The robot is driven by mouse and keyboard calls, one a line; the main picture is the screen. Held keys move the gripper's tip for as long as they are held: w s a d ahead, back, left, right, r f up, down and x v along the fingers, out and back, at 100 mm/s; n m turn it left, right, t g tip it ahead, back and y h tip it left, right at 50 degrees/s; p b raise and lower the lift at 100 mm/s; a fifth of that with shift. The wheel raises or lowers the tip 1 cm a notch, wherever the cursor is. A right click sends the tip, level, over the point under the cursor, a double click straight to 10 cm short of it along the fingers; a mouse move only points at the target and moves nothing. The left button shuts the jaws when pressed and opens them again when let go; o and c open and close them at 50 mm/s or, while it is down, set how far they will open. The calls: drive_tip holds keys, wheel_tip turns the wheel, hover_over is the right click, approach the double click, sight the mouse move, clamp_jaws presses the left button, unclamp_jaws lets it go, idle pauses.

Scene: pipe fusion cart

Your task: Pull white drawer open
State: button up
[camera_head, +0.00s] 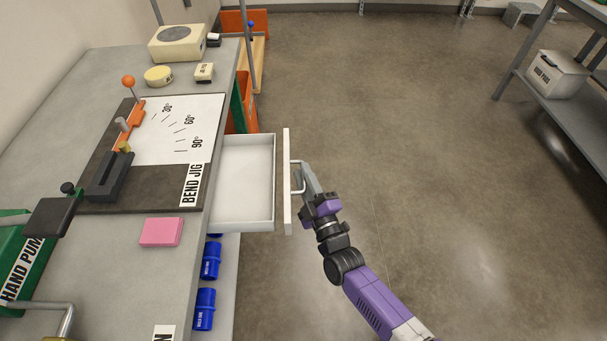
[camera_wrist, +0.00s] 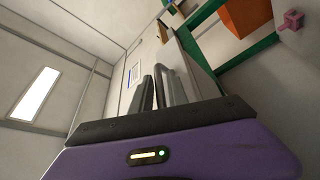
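The white drawer (camera_head: 243,207) stands pulled out from the right side of the grey workbench, and its empty inside shows. Its white front panel (camera_head: 287,181) faces right and carries a pale bar handle (camera_head: 297,162). My gripper (camera_head: 306,178) is at this handle, to the right of the front panel, and appears shut on the bar. In the wrist view the fingers (camera_wrist: 153,95) stand close together by the handle bar (camera_wrist: 166,72). The exact contact is partly hidden.
The workbench (camera_head: 120,268) holds a bend jig board (camera_head: 150,190), a pink block (camera_head: 161,232) and a green hand pump (camera_head: 15,262). Blue cylinders (camera_head: 204,308) sit on a shelf below. The floor (camera_head: 430,150) right of the drawer is clear; a shelf rack (camera_head: 565,105) stands at far right.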

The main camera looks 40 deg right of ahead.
drive_tip(key=v, duration=0.7)
drive_tip(key=shift+s, duration=0.3)
drive_tip(key=shift+a+f, duration=0.1)
drive_tip(key=shift+f, duration=0.05)
